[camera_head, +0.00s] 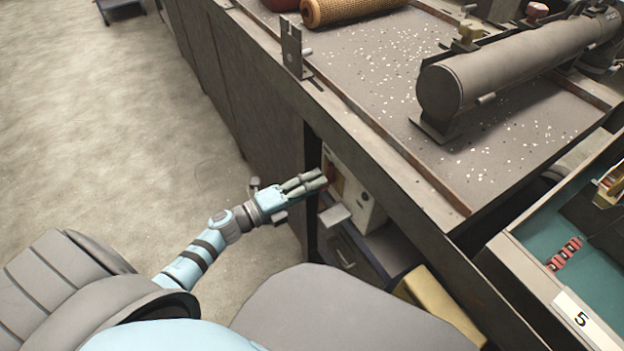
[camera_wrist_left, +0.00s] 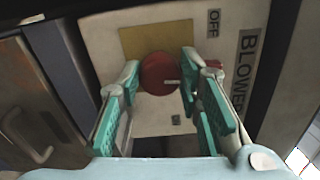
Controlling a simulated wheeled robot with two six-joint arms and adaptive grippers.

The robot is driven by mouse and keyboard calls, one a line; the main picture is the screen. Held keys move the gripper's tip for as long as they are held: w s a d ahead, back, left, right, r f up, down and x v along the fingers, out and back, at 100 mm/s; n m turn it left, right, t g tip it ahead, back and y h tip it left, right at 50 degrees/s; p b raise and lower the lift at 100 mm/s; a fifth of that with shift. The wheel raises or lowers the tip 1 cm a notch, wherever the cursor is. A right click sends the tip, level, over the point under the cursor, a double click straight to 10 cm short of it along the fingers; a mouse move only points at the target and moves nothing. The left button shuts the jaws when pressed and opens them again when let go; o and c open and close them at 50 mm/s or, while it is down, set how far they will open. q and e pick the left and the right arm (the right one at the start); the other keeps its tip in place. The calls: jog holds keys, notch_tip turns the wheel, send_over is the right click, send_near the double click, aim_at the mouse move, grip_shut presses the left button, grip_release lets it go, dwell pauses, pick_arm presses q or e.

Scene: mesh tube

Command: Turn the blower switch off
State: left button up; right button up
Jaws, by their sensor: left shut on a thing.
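The blower switch is a round red knob (camera_wrist_left: 158,74) on a pale panel (camera_wrist_left: 105,38) with a tan plate behind it. A label reading OFF (camera_wrist_left: 213,23) is to its upper right, and a BLOWER label (camera_wrist_left: 246,75) runs along the right side. My left gripper (camera_wrist_left: 162,92) is shut on the knob, with teal-padded fingers on both sides of it. In the head view, my left gripper (camera_head: 322,178) reaches the pale switch box (camera_head: 366,214) under the bench edge. The knob is hidden there. My right gripper is not in view.
The bench top (camera_head: 380,60) overhangs the box. It carries a grey tube (camera_head: 520,65), an orange mesh roll (camera_head: 350,8) and scattered white bits. A metal bracket (camera_head: 293,48) stands at its edge. A teal tray (camera_head: 540,225) is at right.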

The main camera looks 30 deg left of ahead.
pick_arm(q)
jog(key=shift+n+p, duration=0.3)
jog(key=shift+n, duration=0.5)
jog(key=shift+f, duration=0.1)
jog(key=o, duration=1.1)
jog(key=shift+o, duration=0.2)
jog(key=v, duration=1.2)
jog(key=shift+a, duration=0.1)
